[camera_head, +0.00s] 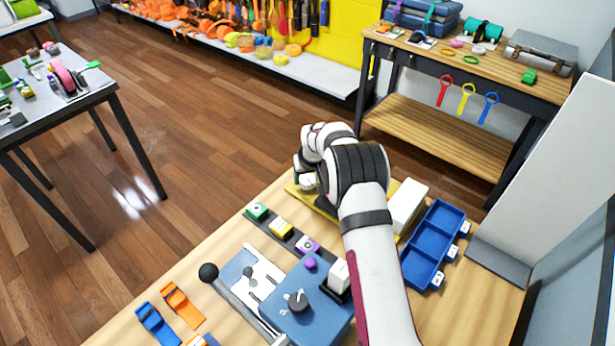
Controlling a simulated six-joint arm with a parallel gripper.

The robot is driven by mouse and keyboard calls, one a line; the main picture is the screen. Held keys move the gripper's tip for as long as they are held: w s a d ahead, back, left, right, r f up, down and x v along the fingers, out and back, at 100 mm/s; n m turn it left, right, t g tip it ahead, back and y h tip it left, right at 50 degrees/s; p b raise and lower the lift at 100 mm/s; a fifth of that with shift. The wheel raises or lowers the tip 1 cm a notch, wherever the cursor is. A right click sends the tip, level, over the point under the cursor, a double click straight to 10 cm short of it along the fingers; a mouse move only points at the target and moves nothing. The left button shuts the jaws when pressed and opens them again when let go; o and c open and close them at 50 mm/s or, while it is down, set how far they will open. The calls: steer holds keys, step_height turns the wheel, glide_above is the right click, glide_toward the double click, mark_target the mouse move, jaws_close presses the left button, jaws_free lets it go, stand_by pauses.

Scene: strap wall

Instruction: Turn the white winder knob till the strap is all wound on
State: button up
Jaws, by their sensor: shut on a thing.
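My arm reaches from the bottom of the head view to the far edge of the wooden table. My gripper (303,174) is there, small and partly covered by my own wrist. It is shut on a small whitish thing, the white winder knob (308,183), at the left end of a yellow base (324,209). My arm hides the middle of that base. The strap cannot be made out, so I cannot tell how much of it is wound on.
A white block (407,205) and a blue compartment tray (417,281) stand right of my arm. A blue box with a dial (298,300), a black-knobbed lever (209,272) and several colored buttons lie left of it. Orange (182,306) and blue (157,325) straps lie front left.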

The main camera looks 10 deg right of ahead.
steer(key=n+y, duration=0.1)
steer(key=n, duration=0.2)
steer(key=shift+d+n, duration=0.15)
steer(key=shift+n, duration=0.15)
steer(key=shift+w+n+g+y, duration=0.1)
steer(key=shift+n+g+y, duration=0.3)
steer(key=shift+n, duration=0.6)
steer(key=shift+n+g+y, duration=0.3)
steer(key=shift+n+y, duration=0.1)
steer(key=shift+n, duration=0.6)
steer(key=o, duration=1.4)
steer(key=shift+c, duration=0.2)
